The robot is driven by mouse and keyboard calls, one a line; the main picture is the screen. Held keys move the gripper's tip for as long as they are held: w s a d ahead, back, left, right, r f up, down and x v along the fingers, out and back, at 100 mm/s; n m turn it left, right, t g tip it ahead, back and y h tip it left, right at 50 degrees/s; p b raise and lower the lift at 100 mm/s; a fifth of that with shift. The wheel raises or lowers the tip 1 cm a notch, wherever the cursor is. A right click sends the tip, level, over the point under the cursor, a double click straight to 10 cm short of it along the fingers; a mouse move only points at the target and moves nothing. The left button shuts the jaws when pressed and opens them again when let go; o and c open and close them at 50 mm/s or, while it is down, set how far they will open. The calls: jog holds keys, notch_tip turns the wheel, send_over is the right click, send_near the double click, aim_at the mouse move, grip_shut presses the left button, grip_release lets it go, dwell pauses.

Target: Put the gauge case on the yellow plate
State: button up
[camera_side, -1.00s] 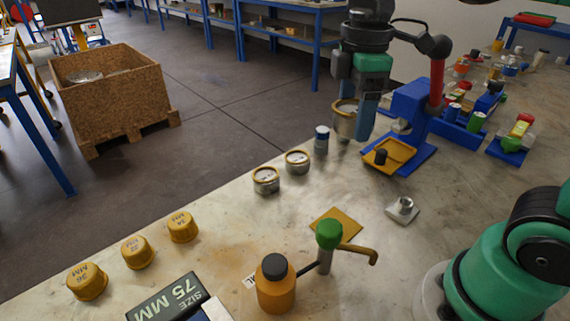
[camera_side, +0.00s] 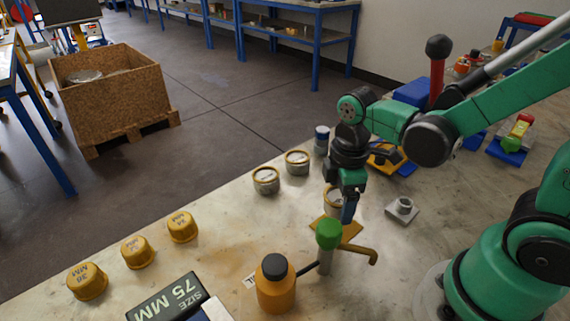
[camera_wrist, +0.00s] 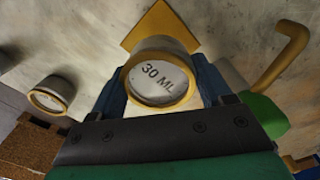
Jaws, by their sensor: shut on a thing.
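The gauge case, a round grey tin with a gold rim, is between my gripper's fingers (camera_side: 341,206). The case (camera_side: 332,201) is partly hidden by the gripper in the side view. In the wrist view its pale face (camera_wrist: 158,82) reads "30 ML", and my blue fingers close on both sides of it. The yellow plate (camera_side: 351,230) lies flat on the bench below the case, partly covered by it and by a green-capped fitting. In the wrist view the plate (camera_wrist: 160,27) shows beyond the case. I cannot tell whether the case touches the plate.
The green-capped fitting (camera_side: 328,234) with a yellow lever stands close in front of the plate. An orange bottle (camera_side: 276,288) is nearby. Two similar tins (camera_side: 266,181) (camera_side: 297,162) stand to the left. A small grey block (camera_side: 402,210) lies to the right.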

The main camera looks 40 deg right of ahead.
aim_at(338, 215)
jog(key=shift+f, duration=2.1)
jog(key=o, duration=1.4)
jog(key=shift+f, duration=0.15)
notch_tip(338, 215, up, 12)
jog(key=shift+r, duration=0.1)
jog(key=shift+m+t, duration=0.6)
jog(key=shift+m, duration=0.3)
jog(key=m+t, duration=0.1)
jog(key=m, duration=0.1)
jog(key=w+m+t, duration=0.1)
jog(key=m+t, duration=0.1)
jog(key=m, duration=0.1)
jog(key=shift+d+r, duration=0.15)
jog(key=m+t, duration=0.2)
jog(key=m, duration=0.1)
jog(key=w+m+t, duration=0.1)
jog(key=shift+d+r, duration=0.1)
jog(key=shift+r, duration=0.25)
